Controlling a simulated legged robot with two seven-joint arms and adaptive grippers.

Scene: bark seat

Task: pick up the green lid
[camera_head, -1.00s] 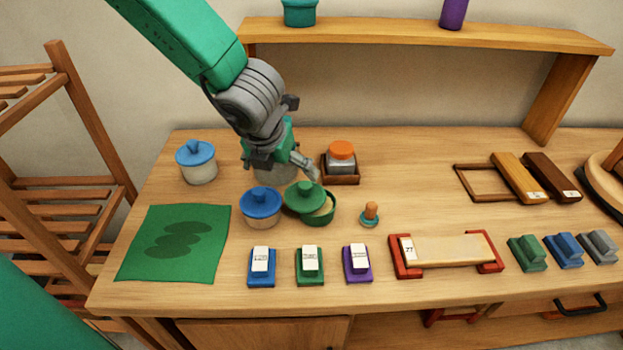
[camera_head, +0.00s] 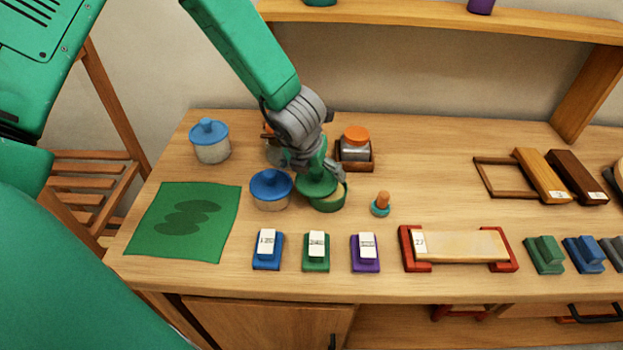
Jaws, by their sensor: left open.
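The green lid (camera_head: 316,187) lies tilted or off-centre on a green pot (camera_head: 331,202), whose pale inside shows at the right. My left gripper (camera_head: 318,172) is open and comes down from above, right over the lid. One finger shows at the right of the lid's knob, which the gripper largely hides. I cannot tell whether the fingers touch the lid. My right gripper is not in view.
A blue-lidded pot (camera_head: 271,191) stands close at the left of the green one. An orange-capped jar (camera_head: 355,146) sits in a wooden tray behind. A small peg (camera_head: 381,204) stands at the right. Several coloured blocks line the front, beside a green mat (camera_head: 185,221).

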